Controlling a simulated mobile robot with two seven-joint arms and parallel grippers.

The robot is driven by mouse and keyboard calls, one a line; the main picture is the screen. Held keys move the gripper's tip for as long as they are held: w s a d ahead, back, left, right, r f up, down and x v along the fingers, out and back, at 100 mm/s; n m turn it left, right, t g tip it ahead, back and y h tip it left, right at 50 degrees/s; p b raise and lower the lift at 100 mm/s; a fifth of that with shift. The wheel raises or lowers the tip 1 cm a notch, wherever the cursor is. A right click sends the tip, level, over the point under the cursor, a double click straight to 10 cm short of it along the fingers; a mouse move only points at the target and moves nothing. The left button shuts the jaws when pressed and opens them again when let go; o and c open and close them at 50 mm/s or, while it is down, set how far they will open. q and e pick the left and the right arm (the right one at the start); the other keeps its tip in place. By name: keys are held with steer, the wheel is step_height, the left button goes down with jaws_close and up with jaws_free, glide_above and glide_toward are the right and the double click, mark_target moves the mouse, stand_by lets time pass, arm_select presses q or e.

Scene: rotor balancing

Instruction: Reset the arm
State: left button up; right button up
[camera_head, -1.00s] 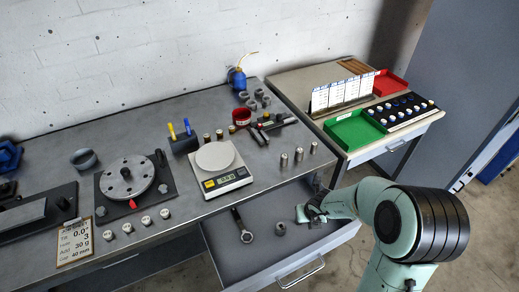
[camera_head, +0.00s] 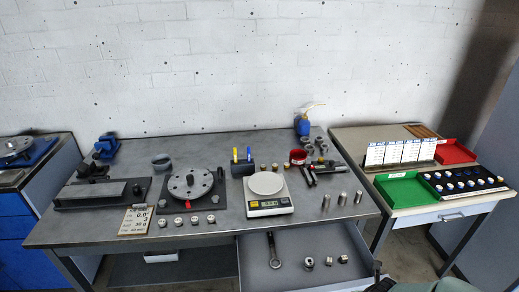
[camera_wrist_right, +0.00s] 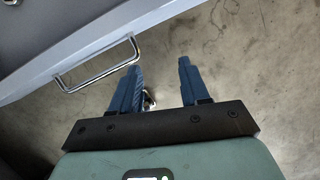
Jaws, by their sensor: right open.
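My right gripper (camera_wrist_right: 158,66) is open and empty, its two blue-grey fingers apart over the concrete floor beside the drawer handle (camera_wrist_right: 100,66). In the head view only a bit of my right arm (camera_head: 440,286) shows at the bottom edge. The open drawer (camera_head: 290,244) under the bench holds a wrench (camera_head: 273,250) and three small metal pieces: one (camera_head: 309,263) at the left, one (camera_head: 328,261) in the middle, one (camera_head: 343,259) at the right. My left gripper is not in view.
The bench carries a rotor disc (camera_head: 190,184) on a dark base, a scale (camera_head: 268,193), a red cup (camera_head: 298,157) and several metal cylinders. A side table at right holds a green tray (camera_head: 404,188), a red tray (camera_head: 455,152) and a black rack (camera_head: 464,182). Floor lies right of the drawer.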

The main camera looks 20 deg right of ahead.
steer(key=s+a+f+n+g+y, duration=0.1)
steer(key=s+a+f+n+g, duration=0.1)
steer(key=a+f+n, duration=0.65)
steer(key=s+a+f+n+g+y, duration=0.1)
steer(key=s+a+f+n+y, duration=0.1)
steer(key=a+f+n, duration=0.65)
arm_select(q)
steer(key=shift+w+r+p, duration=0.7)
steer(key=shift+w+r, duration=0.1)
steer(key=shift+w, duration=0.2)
arm_select(e)
steer(key=s+a+f+n+y, duration=0.1)
steer(key=s+a+f+n, duration=0.1)
steer(key=a+n, duration=0.4)
steer(key=s+a+f+n+g+y, duration=0.1)
steer(key=s+a+f+n, duration=0.2)
steer(key=n, duration=1.1)
steer(key=shift+s+a+g+y, duration=0.35)
steer(key=shift+s+a, duration=0.4)
steer(key=shift+a, duration=0.6)
